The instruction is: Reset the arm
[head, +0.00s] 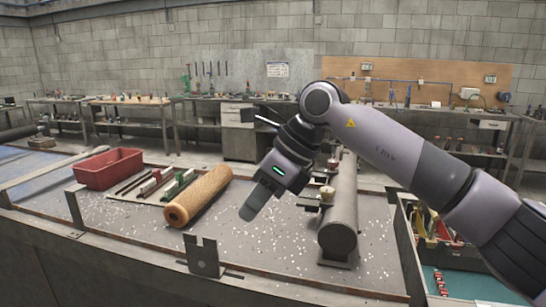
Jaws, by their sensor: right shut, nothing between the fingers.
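My right arm (400,155) reaches in from the right edge, bends at a raised elbow and points down and left over the workbench. My right gripper (250,212) is shut and empty. It hangs above the table between a tan mesh tube (203,193) and a grey metal cylinder (342,210). The mesh tube lies on its side left of the gripper, apart from it. My left gripper is not in the picture.
The grey workbench (130,215) is scattered with small white bits. A red bin (108,168) stands at the back left, beside a rack of tools (155,186). A metal bracket (203,256) rises at the front edge. A tool box (440,262) stands at the right.

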